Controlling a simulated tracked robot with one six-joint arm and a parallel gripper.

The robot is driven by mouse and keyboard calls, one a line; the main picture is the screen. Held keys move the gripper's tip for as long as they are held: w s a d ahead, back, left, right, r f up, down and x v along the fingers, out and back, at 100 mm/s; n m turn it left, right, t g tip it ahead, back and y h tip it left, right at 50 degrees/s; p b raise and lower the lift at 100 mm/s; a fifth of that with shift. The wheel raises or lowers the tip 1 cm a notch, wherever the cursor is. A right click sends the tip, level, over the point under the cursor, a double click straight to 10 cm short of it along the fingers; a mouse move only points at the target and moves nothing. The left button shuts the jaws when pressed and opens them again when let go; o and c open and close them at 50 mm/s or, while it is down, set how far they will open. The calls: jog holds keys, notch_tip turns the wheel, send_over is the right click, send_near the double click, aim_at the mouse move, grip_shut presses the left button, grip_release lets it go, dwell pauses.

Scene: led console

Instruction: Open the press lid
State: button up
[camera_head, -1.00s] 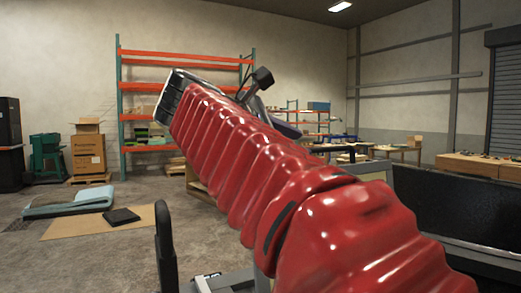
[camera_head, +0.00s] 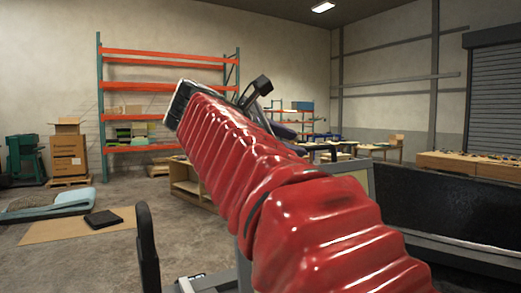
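My arm, in a ribbed red cover, crosses the middle of the head view from the lower right to the upper left. I cannot make out my gripper; no fingertips show. I cannot pick out a press or its lid with certainty. The arm hides much of what lies behind it. A black part on a thin stem (camera_head: 258,88) sticks up behind the arm, and I cannot tell what it belongs to.
A dark panel (camera_head: 450,205) stands close at the right. An upright black bar (camera_head: 147,248) is at the lower left of the arm.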

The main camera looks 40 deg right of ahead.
aim_at(311, 150)
jog(key=x, duration=0.9)
grip_shut()
dwell(0.4)
jog(key=shift+f, duration=0.1)
